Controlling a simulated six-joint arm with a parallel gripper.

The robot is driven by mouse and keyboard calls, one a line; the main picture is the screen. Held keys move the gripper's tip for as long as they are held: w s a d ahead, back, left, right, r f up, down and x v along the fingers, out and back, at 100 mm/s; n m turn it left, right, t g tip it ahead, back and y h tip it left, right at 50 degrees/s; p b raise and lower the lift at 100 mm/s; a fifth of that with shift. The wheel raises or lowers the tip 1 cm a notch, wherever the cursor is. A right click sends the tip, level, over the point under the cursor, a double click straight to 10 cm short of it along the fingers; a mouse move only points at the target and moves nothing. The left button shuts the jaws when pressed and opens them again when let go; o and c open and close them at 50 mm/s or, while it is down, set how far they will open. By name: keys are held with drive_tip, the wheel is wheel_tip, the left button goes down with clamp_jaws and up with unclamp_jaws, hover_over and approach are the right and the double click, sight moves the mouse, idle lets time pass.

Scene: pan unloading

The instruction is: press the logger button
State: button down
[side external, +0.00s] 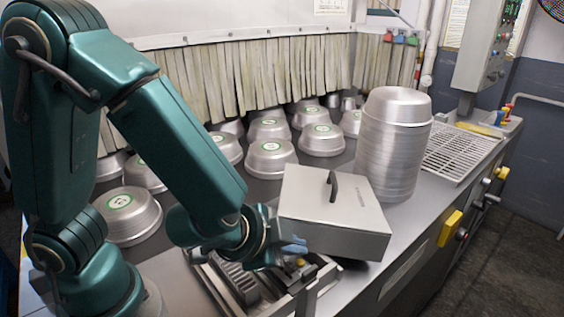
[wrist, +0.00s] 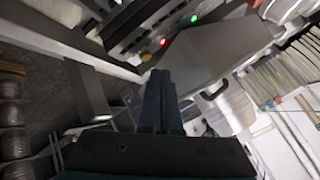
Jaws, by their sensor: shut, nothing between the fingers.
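My gripper (side external: 292,246) is low over the front of the steel counter, beside the near left corner of a steel box with a black handle (side external: 335,215). In the wrist view its dark fingers (wrist: 160,78) are together with nothing between them. A small yellow part (side external: 300,262) shows just under the gripper in a metal tray; I cannot tell whether it is the logger button or whether the gripper touches it. In the wrist view a dark slotted unit (wrist: 140,22) carries a red light (wrist: 163,42) and a green light (wrist: 194,18) beyond the fingertips.
A tall stack of round pans (side external: 393,150) stands behind the box. Several upturned pans with green labels, such as one (side external: 270,158), cover the counter's back, before a strip curtain (side external: 260,75). A white wire rack (side external: 460,150) is at the right. A metal frame (side external: 315,285) borders the tray.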

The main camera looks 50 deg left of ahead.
sight(294, 267)
idle(0.3)
drive_tip(key=shift+f, duration=0.45)
drive_tip(key=shift+f, duration=0.45)
idle(0.6)
drive_tip(key=shift+r, duration=0.95)
wheel_tip(294, 267, up, 6)
idle(0.5)
drive_tip(key=shift+a, duration=0.1)
